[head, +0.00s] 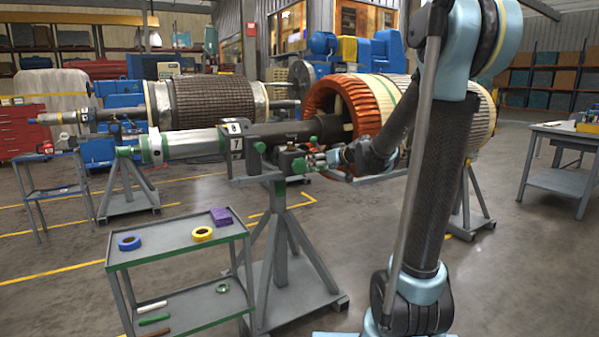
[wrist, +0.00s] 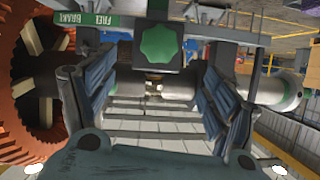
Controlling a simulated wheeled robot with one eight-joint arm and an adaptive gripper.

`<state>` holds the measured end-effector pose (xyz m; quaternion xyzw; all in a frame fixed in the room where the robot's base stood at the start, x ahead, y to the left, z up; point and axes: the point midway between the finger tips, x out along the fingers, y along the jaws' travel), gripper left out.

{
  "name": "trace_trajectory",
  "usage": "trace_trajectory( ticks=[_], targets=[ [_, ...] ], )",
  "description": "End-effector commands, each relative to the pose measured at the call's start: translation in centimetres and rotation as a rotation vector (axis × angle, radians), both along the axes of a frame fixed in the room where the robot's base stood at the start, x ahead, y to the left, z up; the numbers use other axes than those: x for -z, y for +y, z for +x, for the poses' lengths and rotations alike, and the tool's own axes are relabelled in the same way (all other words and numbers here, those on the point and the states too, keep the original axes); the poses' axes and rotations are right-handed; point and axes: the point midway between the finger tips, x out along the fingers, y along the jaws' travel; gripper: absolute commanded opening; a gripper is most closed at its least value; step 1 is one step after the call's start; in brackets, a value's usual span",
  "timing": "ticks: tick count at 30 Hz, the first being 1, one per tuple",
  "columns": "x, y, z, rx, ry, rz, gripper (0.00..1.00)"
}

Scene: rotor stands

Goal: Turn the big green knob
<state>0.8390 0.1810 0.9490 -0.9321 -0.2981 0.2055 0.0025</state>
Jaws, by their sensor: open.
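The big green knob (wrist: 160,45) has a lobed rim and sits on a dark square block in the upper middle of the wrist view. In the head view, a green round part (head: 299,165) shows on the stand just left of my gripper (head: 322,162); I cannot tell for sure that it is the same knob. In the wrist view, my gripper (wrist: 158,82) is open, with its dark blue pads spread left and right and the knob ahead between them. Nothing is held. I see no clear contact with the knob.
A label reading FREE BRAKE (wrist: 85,18), upside down, lies beside the knob. The orange-ended rotor (head: 330,92) is close behind my arm. A shaft (head: 190,145) rests on the grey stand (head: 279,235). A cart (head: 175,247) with tape rolls stands front left.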

Motion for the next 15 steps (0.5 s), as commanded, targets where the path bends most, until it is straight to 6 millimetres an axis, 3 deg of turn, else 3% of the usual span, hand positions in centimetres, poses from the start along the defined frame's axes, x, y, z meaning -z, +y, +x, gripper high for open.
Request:
trace_trajectory(
  ticks=[15],
  targets=[
    [2.3,3.5,4.6,-0.002,-0.002,-0.001,0.79]
  ],
)
